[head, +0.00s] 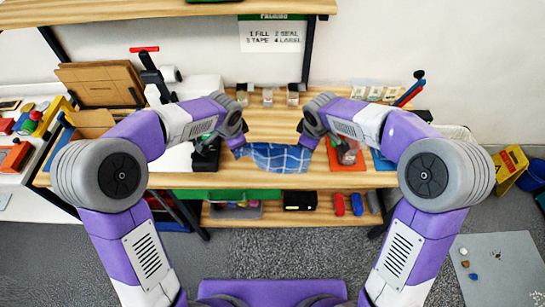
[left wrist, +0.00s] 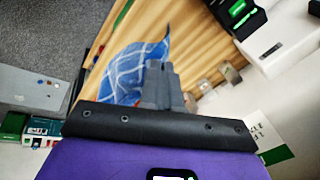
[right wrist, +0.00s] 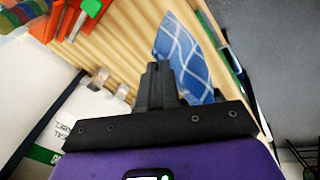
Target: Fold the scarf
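The scarf (head: 275,157) is blue with a white check and spans the gap between my two grippers at the front edge of the wooden table. My left gripper (head: 238,142) is at its left end and my right gripper (head: 311,141) at its right end. In the left wrist view the scarf (left wrist: 135,70) runs up to closed fingers (left wrist: 160,82). In the right wrist view it (right wrist: 187,62) also meets closed fingers (right wrist: 157,82). Both grippers look shut on the scarf's ends. The exact grip is hidden behind the fingers.
An orange-red mat (head: 346,157) with a small item lies right of the scarf on the table. Small containers (head: 267,97) stand at the back. A black device (head: 206,155) stands left of my left gripper.

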